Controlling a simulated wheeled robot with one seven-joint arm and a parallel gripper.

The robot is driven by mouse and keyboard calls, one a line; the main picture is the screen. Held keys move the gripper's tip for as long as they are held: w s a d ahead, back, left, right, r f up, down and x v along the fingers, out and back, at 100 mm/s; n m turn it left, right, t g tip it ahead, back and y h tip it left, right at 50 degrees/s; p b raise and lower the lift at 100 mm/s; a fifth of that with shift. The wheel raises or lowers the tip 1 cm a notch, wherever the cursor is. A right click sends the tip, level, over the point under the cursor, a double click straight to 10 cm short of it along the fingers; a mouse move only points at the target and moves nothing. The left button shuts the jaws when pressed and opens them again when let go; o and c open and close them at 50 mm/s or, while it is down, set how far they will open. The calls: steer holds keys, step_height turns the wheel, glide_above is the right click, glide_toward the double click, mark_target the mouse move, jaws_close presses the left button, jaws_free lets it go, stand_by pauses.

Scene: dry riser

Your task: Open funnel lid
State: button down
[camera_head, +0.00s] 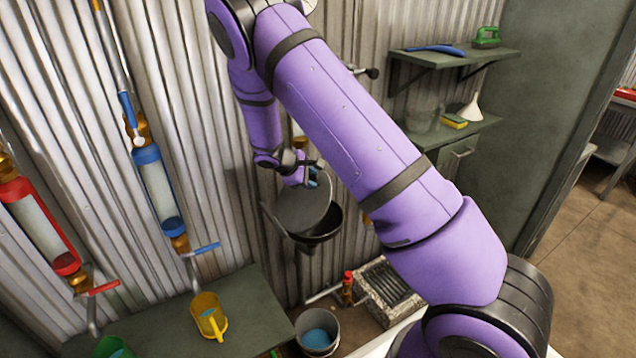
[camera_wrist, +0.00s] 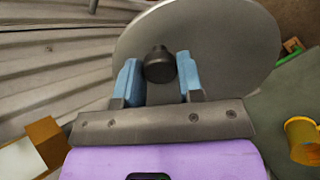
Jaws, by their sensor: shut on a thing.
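The round grey funnel lid (camera_head: 303,208) is tilted up over the black funnel (camera_head: 328,232) on the corrugated wall, and the funnel's dark bowl shows beside it at its right. The lid fills the upper part of the wrist view (camera_wrist: 225,45). My gripper (camera_head: 308,177) is at the lid's upper part. In the wrist view its blue finger pads (camera_wrist: 160,82) are on both sides of the dark knob (camera_wrist: 160,64) on the lid, shut on it. My arm hides part of the funnel's surroundings in the head view.
A grey bucket (camera_head: 317,331) and a floor grate (camera_head: 385,287) are below the funnel. A yellow jug (camera_head: 208,316) stands on the green bench (camera_head: 255,310). Blue (camera_head: 158,190) and red (camera_head: 40,225) cylinders are on the wall at left. Shelves (camera_head: 455,57) are at right.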

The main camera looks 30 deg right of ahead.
steer(key=a+h, duration=1.1)
steer(key=a, duration=0.7)
steer(key=shift+s+a+r+h, duration=0.3)
steer(key=shift+s+a+r, duration=0.05)
steer(key=shift+r, duration=0.1)
steer(key=c, duration=0.7)
jaws_free()
steer(key=shift+c, duration=0.2)
steer(key=shift+a, duration=0.1)
steer(key=a+f, duration=0.2)
steer(key=a, duration=0.8)
steer(key=shift+s+a, duration=0.15)
steer(key=shift+a, duration=0.05)
